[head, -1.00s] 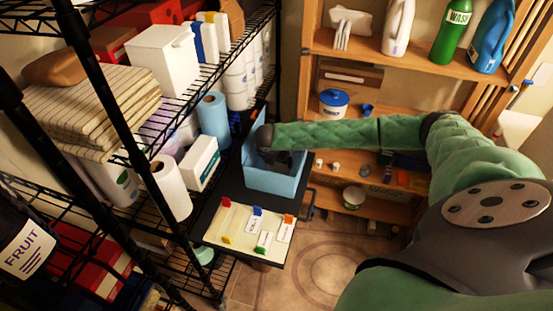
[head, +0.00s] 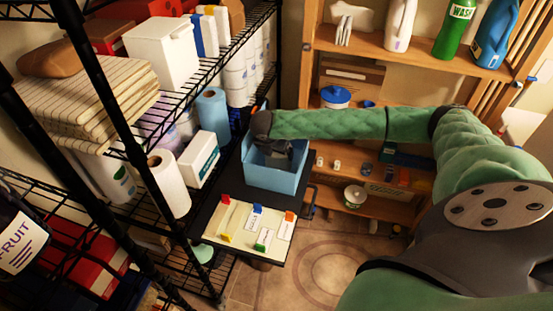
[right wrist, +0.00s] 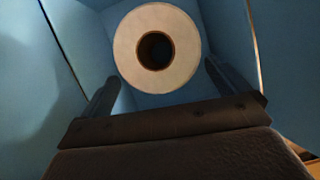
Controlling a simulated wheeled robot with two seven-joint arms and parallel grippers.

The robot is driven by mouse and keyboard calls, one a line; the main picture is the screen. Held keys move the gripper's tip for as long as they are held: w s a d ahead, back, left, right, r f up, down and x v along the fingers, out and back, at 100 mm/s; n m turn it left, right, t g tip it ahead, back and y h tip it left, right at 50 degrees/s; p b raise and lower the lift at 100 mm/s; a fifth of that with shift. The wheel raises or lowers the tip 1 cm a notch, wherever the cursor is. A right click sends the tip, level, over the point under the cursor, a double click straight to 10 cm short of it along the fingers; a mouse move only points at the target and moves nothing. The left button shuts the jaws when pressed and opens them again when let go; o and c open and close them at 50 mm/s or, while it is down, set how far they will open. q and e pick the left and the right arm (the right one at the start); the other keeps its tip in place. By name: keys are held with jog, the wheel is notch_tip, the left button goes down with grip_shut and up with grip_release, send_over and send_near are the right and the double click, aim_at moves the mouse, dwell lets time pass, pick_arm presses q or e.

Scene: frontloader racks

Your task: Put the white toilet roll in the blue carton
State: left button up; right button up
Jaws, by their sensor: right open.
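The blue carton (head: 272,178) stands open on a black cart top beside the wire rack. My right gripper (head: 280,150) is over the carton's opening, pointing down into it; its fingertips are partly hidden by the carton wall in the head view. In the right wrist view, the white toilet roll (right wrist: 185,70) is inside the carton, end-on with its core hole facing the camera. The right gripper (right wrist: 160,85) is open, its fingers spread on either side of the lower part of the roll in the picture. The left gripper is not in view.
White rolls (head: 240,75) stand on the rack's upper shelf. A paper towel roll (head: 168,182) and a white box (head: 199,158) sit on the shelf left of the carton. A tray with labelled tags (head: 240,232) lies in front of the carton.

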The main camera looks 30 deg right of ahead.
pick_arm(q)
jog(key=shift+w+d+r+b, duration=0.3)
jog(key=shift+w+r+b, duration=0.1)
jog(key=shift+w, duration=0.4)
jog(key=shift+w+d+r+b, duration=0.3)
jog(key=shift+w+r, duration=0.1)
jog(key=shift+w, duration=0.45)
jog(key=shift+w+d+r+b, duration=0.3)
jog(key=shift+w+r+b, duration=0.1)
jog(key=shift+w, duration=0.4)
pick_arm(e)
jog(key=v, duration=0.7)
